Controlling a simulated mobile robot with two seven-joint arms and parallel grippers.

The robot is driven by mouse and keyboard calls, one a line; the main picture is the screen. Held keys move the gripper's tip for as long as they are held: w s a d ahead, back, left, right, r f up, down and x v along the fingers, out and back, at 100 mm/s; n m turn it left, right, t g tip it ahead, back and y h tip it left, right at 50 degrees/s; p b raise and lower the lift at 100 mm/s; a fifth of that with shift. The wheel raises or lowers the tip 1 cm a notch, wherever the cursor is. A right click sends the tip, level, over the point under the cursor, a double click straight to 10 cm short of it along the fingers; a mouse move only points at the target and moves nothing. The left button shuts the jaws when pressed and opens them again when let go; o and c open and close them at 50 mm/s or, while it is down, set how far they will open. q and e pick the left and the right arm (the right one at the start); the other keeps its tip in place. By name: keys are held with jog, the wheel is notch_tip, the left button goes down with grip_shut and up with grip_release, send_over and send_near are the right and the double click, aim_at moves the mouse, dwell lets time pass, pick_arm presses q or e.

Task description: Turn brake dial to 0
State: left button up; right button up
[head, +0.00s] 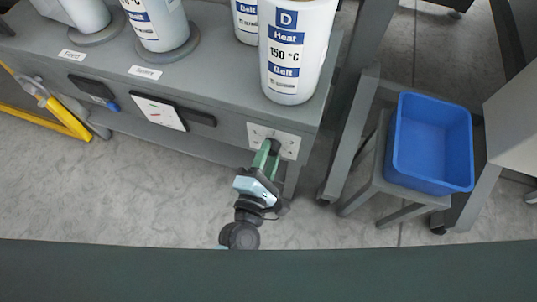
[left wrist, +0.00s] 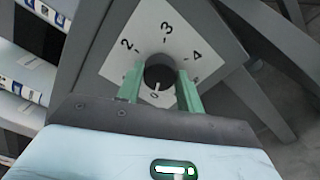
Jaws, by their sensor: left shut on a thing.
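The brake dial is a dark round knob (left wrist: 160,72) on a white square plate (left wrist: 142,62) with the numbers 2, 3, 4 and 0 readable around it. In the head view the plate (head: 290,143) is on the front of the grey bench, near its right end. My left gripper (head: 268,150) reaches the knob from the front. In the left wrist view the green fingers of my left gripper (left wrist: 160,76) are shut on the knob, one on each side. My right gripper is not in view.
White labelled containers, one marked D (head: 289,60), stand on the grey bench (head: 215,85). A white panel (head: 158,112) and a dark box (head: 93,92) are on its front. A blue bin (head: 430,140) sits on a stand at right. Grey floor is open in front of the bench.

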pick_arm(q)
jog(key=shift+n, duration=0.5)
jog(key=o, duration=1)
jog(key=v, duration=0.8)
jog(key=shift+w, duration=0.1)
